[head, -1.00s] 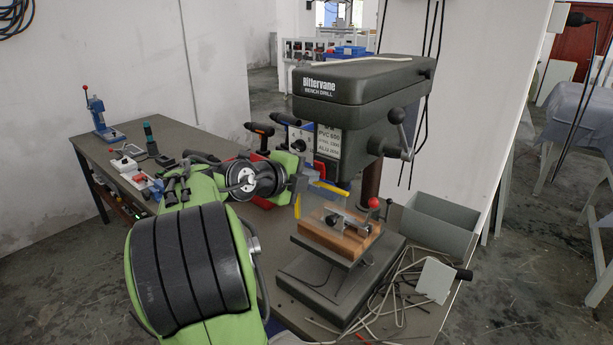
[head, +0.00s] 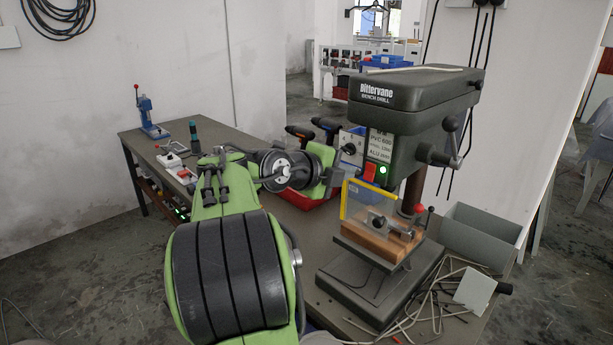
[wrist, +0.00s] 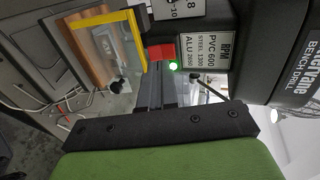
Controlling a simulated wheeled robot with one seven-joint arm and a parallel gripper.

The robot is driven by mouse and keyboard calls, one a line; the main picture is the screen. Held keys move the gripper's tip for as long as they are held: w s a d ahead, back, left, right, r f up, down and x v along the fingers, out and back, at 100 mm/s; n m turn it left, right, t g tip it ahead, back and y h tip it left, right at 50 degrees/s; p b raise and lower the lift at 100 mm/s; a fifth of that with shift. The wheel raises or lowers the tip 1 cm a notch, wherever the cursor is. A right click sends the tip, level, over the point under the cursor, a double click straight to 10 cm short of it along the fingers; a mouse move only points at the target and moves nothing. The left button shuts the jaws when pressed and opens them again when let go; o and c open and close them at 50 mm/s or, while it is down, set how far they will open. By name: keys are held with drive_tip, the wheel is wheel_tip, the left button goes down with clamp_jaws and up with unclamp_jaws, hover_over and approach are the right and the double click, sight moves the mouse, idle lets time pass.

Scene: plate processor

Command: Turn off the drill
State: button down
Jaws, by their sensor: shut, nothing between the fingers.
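The dark green bench drill (head: 415,100) stands on the bench, with its head above a vise. On its front face are a red switch (head: 370,168) and a lit green light (head: 383,171). In the wrist view the red switch (wrist: 160,52) and the glowing green light (wrist: 173,66) are just beyond the fingertips. My gripper (head: 347,175) is left of the switch, shut and empty. In the wrist view my gripper's dark fingers (wrist: 155,80) point at the switch area; I cannot tell whether they touch it.
A yellow-framed clear guard (head: 345,200) hangs below the switch, before the wooden block (head: 375,245) and vise. A grey bin (head: 480,235) and loose rods lie at right. Cordless drills (head: 325,125) lie behind my gripper. A blue press (head: 150,120) stands at the far left.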

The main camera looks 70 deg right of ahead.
drive_tip(key=v, duration=0.8)
drive_tip(key=shift+a+p, duration=0.15)
drive_tip(key=shift+p, duration=0.2)
drive_tip(key=shift+w, duration=0.1)
